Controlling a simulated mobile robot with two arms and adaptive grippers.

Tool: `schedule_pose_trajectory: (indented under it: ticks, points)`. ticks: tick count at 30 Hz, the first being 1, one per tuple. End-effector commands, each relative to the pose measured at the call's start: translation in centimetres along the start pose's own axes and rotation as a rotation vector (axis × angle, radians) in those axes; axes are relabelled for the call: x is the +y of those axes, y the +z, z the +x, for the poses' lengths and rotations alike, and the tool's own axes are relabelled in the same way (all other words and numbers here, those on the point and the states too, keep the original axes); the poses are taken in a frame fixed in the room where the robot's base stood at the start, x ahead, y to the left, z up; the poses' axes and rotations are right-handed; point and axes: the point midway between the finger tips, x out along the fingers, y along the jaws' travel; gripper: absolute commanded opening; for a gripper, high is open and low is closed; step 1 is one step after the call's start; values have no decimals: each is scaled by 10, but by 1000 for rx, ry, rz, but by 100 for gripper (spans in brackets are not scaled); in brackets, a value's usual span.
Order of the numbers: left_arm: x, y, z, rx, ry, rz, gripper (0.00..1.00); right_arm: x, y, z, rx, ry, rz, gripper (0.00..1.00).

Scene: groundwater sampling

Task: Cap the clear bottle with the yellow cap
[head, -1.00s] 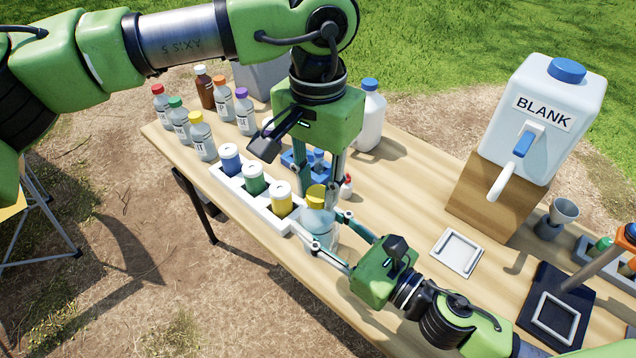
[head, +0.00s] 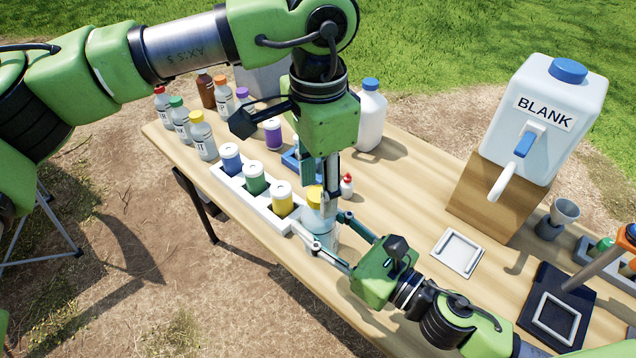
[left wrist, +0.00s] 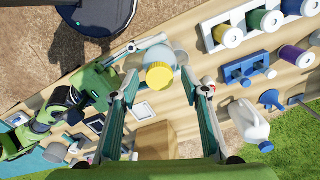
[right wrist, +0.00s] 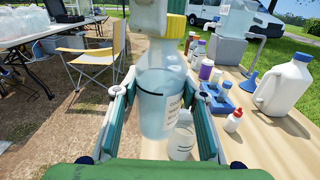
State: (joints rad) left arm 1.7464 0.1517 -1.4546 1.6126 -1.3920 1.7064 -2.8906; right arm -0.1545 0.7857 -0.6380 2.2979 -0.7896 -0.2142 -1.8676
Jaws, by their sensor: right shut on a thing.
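The clear bottle (head: 327,228) stands upright near the table's front edge, with pale blue liquid inside. My right gripper (head: 331,232) is shut on its sides; the right wrist view shows the bottle (right wrist: 160,100) between the fingers. The yellow cap (head: 315,193) sits on the bottle's mouth; I cannot tell how tightly. It also shows in the right wrist view (right wrist: 175,27). My left gripper (head: 318,186) points down over the cap. In the left wrist view its fingers are spread wide on either side of the cap (left wrist: 160,75), with gaps between.
A white rack (head: 238,188) with blue, green and yellow jars stands close left of the bottle. A small red-tipped dropper bottle (head: 346,184) and a blue holder (head: 290,160) are behind. The white BLANK jug (head: 545,110) is at right. Table between is mostly clear.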

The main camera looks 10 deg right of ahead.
Motion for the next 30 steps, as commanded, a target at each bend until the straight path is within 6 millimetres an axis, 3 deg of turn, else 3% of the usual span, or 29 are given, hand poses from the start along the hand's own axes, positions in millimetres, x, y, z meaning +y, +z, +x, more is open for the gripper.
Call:
schedule_pose_trajectory:
  ticks: [7, 17, 30]
  points:
    - [0, 0, -6, 1, -1, -1, 42, 0, 1, 0, -2, 1, -1, 0]
    - [0, 0, -44, 2, -1, -1, 42, 0, 1, 0, -2, 1, -1, 0]
    - [0, 0, -46, 0, 0, -62, 39, 0, 1, 0, -2, 1, -1, 0]
